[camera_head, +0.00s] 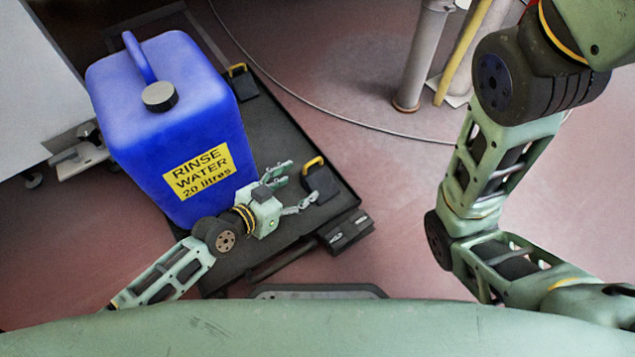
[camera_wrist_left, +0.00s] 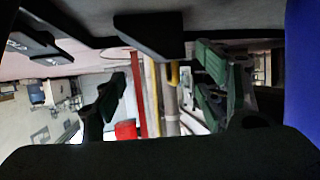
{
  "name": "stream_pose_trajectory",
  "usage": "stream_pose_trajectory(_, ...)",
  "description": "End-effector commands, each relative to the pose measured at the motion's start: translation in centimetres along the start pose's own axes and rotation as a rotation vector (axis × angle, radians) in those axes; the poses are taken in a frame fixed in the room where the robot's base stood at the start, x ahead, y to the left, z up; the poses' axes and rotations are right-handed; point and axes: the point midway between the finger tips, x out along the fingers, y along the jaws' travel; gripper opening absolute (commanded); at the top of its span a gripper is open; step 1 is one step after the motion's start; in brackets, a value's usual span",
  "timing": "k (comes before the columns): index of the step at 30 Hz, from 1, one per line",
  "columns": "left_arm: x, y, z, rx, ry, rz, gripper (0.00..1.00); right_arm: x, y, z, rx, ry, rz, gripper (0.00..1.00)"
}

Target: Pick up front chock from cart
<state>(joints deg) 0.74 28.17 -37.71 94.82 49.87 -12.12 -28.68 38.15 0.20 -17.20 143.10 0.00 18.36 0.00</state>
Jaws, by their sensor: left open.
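Two black chocks with yellow handles sit on the flat black cart (camera_head: 268,110). The nearer chock (camera_head: 322,186) is by the cart's right edge; the other chock (camera_head: 243,84) is farther back beside the blue can. My left gripper (camera_head: 298,182) is open and empty, just left of the nearer chock, its fingers pointing toward it. In the left wrist view, which looks upside down, a dark chock (camera_wrist_left: 150,36) with its yellow handle shows ahead between my open fingers (camera_wrist_left: 162,85). My right arm shows at the right, but its gripper is out of view.
A large blue rinse water can (camera_head: 165,115) stands on the cart's left, close beside my left wrist. A black block (camera_head: 345,231) is at the cart's near right corner. A grey post (camera_head: 422,55) and a yellow pole (camera_head: 463,50) stand behind. A thin cable crosses the open red floor.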

Motion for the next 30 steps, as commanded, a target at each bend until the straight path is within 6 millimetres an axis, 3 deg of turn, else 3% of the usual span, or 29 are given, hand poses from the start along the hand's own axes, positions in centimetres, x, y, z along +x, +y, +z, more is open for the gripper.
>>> stream_pose_trajectory(2, 1.5, 0.4, 0.2, -0.004, 0.005, 0.000, 0.65, -0.3, -0.3, -1.0, -0.003, 0.022, -0.007, 0.31)
stream_pose_trajectory(6, 3.1, 0.3, 0.2, -0.001, 0.001, -0.001, 0.65, -1.1, -0.5, -1.1, -0.003, 0.017, -0.007, 0.31)
stream_pose_trajectory(15, 3.4, 0.2, -0.1, 0.001, -0.001, -0.001, 0.65, -1.1, -0.5, -1.1, -0.003, 0.017, -0.007, 0.31)
stream_pose_trajectory(30, 3.4, 0.4, 0.0, -0.001, -0.002, 0.002, 0.22, -1.1, -0.5, -1.1, -0.002, 0.017, -0.007, 0.31)
